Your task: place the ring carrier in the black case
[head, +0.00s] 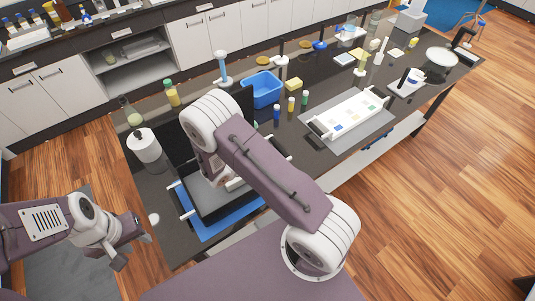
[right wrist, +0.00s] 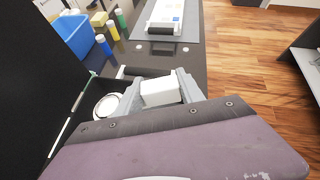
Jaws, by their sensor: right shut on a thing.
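The black case (head: 207,209) stands open on the blue mat, with its dark lid raised at the back; the lid also fills the left of the right wrist view (right wrist: 28,75). My right gripper (right wrist: 160,93) is shut on a white block, which I take to be part of the ring carrier (right wrist: 160,92). A white round piece shows just left of the fingers, over the case. In the head view my right arm covers the right gripper and most of the carrier. Whether the carrier touches the case floor is hidden. My left gripper (head: 127,245) is open and empty, left of the bench.
A blue bin (head: 263,89) and small capped bottles (head: 291,104) stand behind the case. A white tray (head: 347,115) lies on a grey mat to the right. The blue mat (head: 228,227) edges the bench front.

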